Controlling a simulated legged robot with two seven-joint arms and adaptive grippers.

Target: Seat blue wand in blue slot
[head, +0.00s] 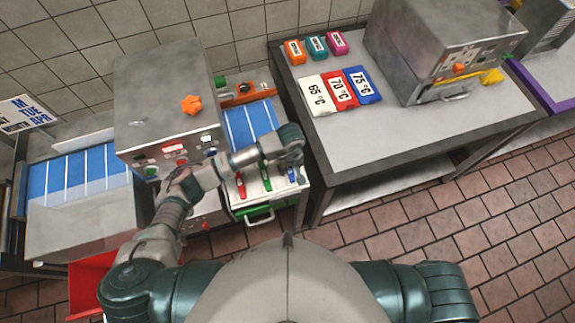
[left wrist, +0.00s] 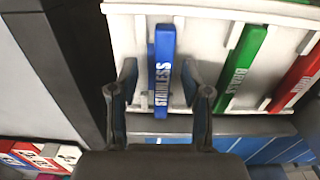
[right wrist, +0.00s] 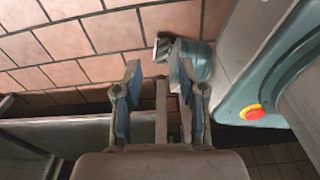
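The blue wand (left wrist: 161,68), lettered "STAINLESS", lies along a white tray (left wrist: 125,45) in the left wrist view. Its blue end also shows at the tray's right side in the head view (head: 291,175). My left gripper (left wrist: 159,84) is open, with one finger on each side of the wand and gaps between; I cannot tell its height above it. White slot edges show beside the wand; whether it is fully seated, and any blue slot beneath it, I cannot tell. My right gripper (right wrist: 155,82) is open and empty over the floor, outside the head view.
A green wand (left wrist: 243,66) lettered "BRASS" and a red wand (left wrist: 297,77) lie beside the blue one. A steel machine (head: 170,90) stands left of the tray. A table (head: 400,135) with coloured temperature blocks (head: 340,88) stands to the right. Tiled floor (head: 480,220) is clear.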

